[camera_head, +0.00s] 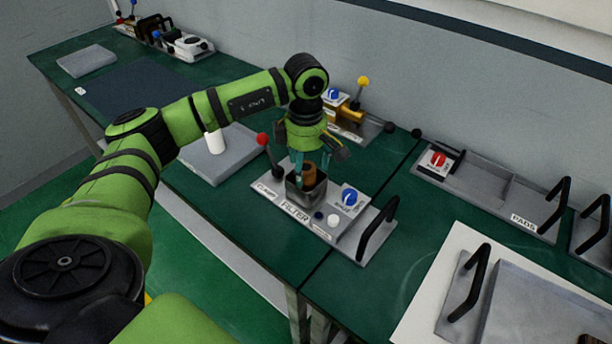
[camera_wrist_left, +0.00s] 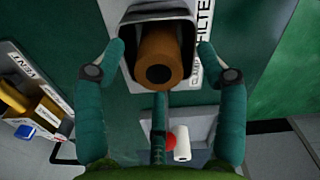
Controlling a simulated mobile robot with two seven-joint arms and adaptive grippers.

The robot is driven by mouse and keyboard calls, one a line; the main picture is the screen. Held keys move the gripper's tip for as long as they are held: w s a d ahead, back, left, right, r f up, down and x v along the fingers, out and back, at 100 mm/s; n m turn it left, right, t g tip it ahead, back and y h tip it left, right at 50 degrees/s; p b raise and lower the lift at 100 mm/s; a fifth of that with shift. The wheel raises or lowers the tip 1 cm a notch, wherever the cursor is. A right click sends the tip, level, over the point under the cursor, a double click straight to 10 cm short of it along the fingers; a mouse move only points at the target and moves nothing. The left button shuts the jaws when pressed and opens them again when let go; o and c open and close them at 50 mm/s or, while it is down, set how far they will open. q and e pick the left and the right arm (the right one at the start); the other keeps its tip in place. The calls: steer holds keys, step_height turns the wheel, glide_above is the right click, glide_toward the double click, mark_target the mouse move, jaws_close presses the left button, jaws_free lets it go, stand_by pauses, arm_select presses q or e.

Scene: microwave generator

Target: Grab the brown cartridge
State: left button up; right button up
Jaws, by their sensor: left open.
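The brown cartridge (camera_head: 309,174) stands in the square metal holder (camera_head: 306,194) of the filter panel (camera_head: 284,208) in the head view. In the left wrist view the cartridge (camera_wrist_left: 161,62) shows end-on with a dark hole, inside the grey holder (camera_wrist_left: 133,13). My left gripper (camera_head: 311,163) is right above the holder, pointing down. In the wrist view its teal fingers (camera_wrist_left: 160,58) are spread on both sides of the cartridge, with a gap to it, and a third finger lies below. It holds nothing. My right gripper is not in view.
A red-knobbed clamp lever (camera_head: 262,140) stands left of the holder; a blue knob (camera_head: 349,197) and black handle (camera_head: 377,229) are to its right. A white cylinder (camera_head: 215,142) stands on a grey plate. A yellow-knobbed device (camera_head: 350,112) is behind.

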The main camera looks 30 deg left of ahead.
arm_select(q)
steer(key=shift+w+f, duration=0.1)
steer(key=c, duration=1.4)
jaws_close()
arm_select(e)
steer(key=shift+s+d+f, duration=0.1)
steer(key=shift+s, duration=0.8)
